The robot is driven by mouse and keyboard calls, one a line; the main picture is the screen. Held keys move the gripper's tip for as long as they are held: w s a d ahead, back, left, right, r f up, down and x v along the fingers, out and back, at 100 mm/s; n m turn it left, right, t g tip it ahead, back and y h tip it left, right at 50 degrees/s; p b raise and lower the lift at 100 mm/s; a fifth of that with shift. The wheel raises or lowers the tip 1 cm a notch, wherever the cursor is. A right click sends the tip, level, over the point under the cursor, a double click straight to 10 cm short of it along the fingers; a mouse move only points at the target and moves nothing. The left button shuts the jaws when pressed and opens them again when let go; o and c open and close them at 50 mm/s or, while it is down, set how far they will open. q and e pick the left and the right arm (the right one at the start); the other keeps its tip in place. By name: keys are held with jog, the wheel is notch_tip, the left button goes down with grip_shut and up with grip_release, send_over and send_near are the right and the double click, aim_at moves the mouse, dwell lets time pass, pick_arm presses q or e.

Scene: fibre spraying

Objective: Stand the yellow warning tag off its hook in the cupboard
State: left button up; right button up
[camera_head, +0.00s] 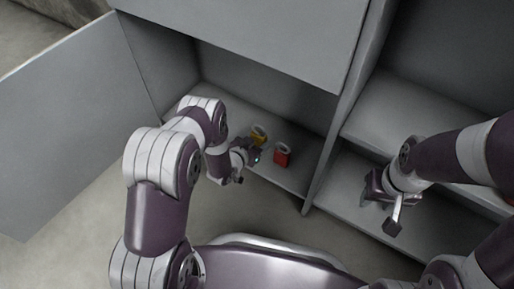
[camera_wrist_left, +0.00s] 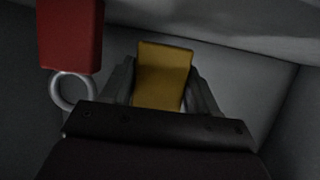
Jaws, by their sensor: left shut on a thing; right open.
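The yellow warning tag (camera_head: 258,139) is inside the open left compartment of the grey cupboard (camera_head: 345,120), with a pale ring at its top. My left gripper (camera_head: 253,153) reaches in and is shut on it. In the left wrist view the yellow tag (camera_wrist_left: 163,72) sits between the two fingers (camera_wrist_left: 162,92). I cannot tell whether it touches the cupboard floor or a hook; no hook shows clearly. My right gripper (camera_head: 380,210) is open and empty in front of the right compartment.
A red tag (camera_head: 282,156) with a pale ring is just right of the yellow one; the red tag (camera_wrist_left: 71,36) also shows in the left wrist view. The cupboard door (camera_head: 75,120) stands open at left. A divider (camera_head: 335,150) separates the compartments.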

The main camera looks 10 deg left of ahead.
pick_arm(q)
notch_tip(320, 180, down, 3)
jog(key=shift+f+b, duration=0.15)
jog(key=shift+b, duration=0.8)
jog(key=shift+r, duration=0.25)
jog(key=shift+f, duration=0.25)
jog(key=o, duration=1.1)
jog(key=shift+r, duration=0.1)
